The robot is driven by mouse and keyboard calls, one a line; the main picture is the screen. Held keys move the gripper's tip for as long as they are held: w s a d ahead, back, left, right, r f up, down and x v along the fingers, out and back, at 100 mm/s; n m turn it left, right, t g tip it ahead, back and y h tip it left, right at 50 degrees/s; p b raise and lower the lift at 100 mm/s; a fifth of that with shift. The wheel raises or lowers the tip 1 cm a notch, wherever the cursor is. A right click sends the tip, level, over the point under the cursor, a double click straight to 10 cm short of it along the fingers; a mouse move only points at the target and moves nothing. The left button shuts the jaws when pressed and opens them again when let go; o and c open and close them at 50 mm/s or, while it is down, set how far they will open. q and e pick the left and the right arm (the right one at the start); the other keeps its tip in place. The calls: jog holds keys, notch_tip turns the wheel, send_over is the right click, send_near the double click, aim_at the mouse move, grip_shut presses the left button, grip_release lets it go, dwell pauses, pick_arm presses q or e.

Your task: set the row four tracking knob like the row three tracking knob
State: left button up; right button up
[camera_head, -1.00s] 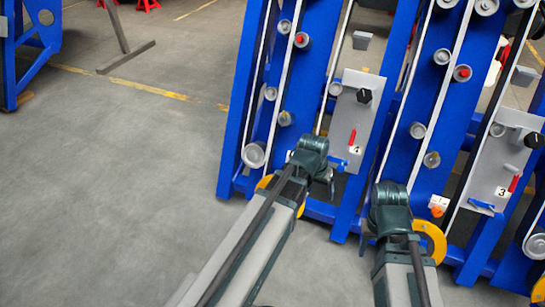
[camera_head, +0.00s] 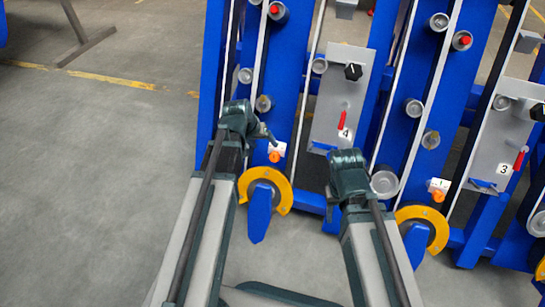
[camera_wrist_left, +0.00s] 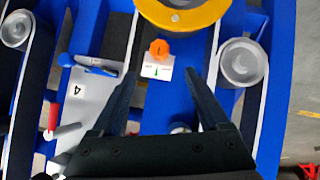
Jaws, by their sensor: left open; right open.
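The panel marked 4 (camera_head: 326,110) carries a black knob (camera_head: 353,71) with a white line that looks near upright. The panel marked 3 (camera_head: 487,142) carries a like black knob (camera_head: 538,112) at the right edge; its line is too small to read. Orange knobs on white plates sit lower down, one left of panel 4 (camera_head: 274,157), one left of panel 3 (camera_head: 438,196). The left wrist view shows an orange knob (camera_wrist_left: 159,49) between the tips of my open, empty left gripper (camera_wrist_left: 163,76). My right gripper (camera_head: 332,208) is open, below panel 4, its fingers mostly hidden.
Panel 4 has a red lever (camera_head: 343,121) and a blue lever (camera_head: 322,147); panel 3 has like ones. Yellow curved guards (camera_head: 283,190) and blue frame uprights stand close to my arms. Grey rollers jut out. Open grey floor (camera_head: 90,180) lies to the left.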

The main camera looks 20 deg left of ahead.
aim_at(274, 156)
pick_arm(q)
jog(key=b+x, duration=1.1)
jog(key=x, duration=0.2)
jog(key=shift+s, duration=0.1)
jog(key=shift+r, duration=0.1)
jog(key=shift+c, duration=0.2)
grip_shut()
